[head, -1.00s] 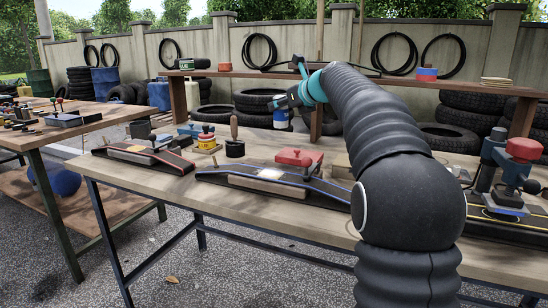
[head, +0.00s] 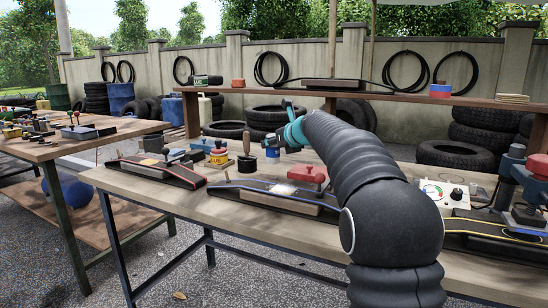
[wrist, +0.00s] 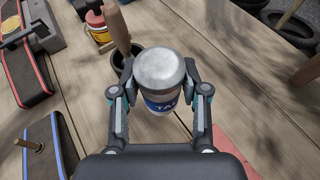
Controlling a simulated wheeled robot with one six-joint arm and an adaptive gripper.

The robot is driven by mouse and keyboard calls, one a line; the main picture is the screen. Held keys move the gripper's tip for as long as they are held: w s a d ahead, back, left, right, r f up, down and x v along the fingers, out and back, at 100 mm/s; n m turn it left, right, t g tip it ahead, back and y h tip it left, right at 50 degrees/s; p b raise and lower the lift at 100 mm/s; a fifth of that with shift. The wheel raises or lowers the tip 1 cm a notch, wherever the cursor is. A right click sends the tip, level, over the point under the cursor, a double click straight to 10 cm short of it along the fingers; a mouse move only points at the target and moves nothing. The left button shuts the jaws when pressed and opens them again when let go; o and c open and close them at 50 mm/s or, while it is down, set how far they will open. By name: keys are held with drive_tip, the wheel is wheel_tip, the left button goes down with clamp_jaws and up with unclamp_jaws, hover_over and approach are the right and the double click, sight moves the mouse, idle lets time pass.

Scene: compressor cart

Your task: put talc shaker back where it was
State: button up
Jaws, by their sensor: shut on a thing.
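The talc shaker (wrist: 160,78) has a silver domed lid and a white body with a blue label, partly readable as "TA". My gripper (wrist: 159,88) is shut around its sides. In the head view the shaker (head: 272,152) shows as a small blue and white shape at the back of the workbench, just right of the black pot. My gripper (head: 287,132) there is partly hidden behind my arm. The shaker looks upright and low over the bench (head: 160,199); I cannot tell whether its base touches the wood.
A black pot with a wooden-handled tool (wrist: 117,32) stands close beside the shaker. A yellow tin with a red top (wrist: 98,27) is beyond it. A red block (head: 307,174) sits by the blue-edged black ramp (head: 228,187). A raised shelf (head: 430,98) runs behind.

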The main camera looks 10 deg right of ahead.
sight(277, 154)
drive_tip(key=shift+f+b, duration=0.9)
drive_tip(key=shift+f, duration=1.1)
drive_tip(key=shift+f, duration=0.15)
drive_tip(key=o, duration=1.2)
drive_tip(key=shift+r, duration=0.2)
drive_tip(key=v, duration=1.2)
